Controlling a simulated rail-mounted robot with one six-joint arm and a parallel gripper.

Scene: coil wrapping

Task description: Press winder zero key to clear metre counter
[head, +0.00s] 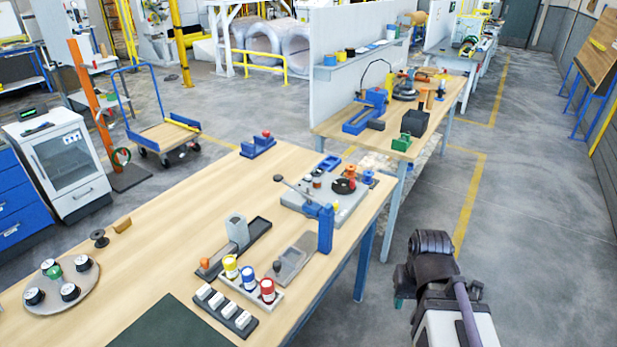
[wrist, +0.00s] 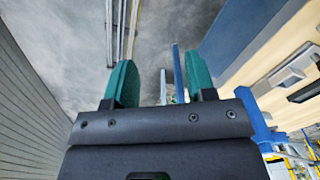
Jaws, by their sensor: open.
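The likely winder is a grey base unit (head: 345,208) near the right edge of the front workbench (head: 150,262). It carries a dark round disc (head: 343,186), small red and orange parts, a crank-like lever and a blue upright (head: 326,228). The zero key and metre counter are too small to pick out. My gripper (wrist: 160,62) shows in the wrist view with two teal fingers spread apart and nothing between them. In the head view my arm is at the lower right, over the floor beside the bench and apart from the winder.
Yellow, blue and red spools (head: 248,276) and a row of white blocks (head: 223,309) stand at the bench front. A round tray (head: 62,287) with dark knobs is at left. A second bench (head: 435,120) stands behind. The floor aisle (head: 520,230) at right is clear.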

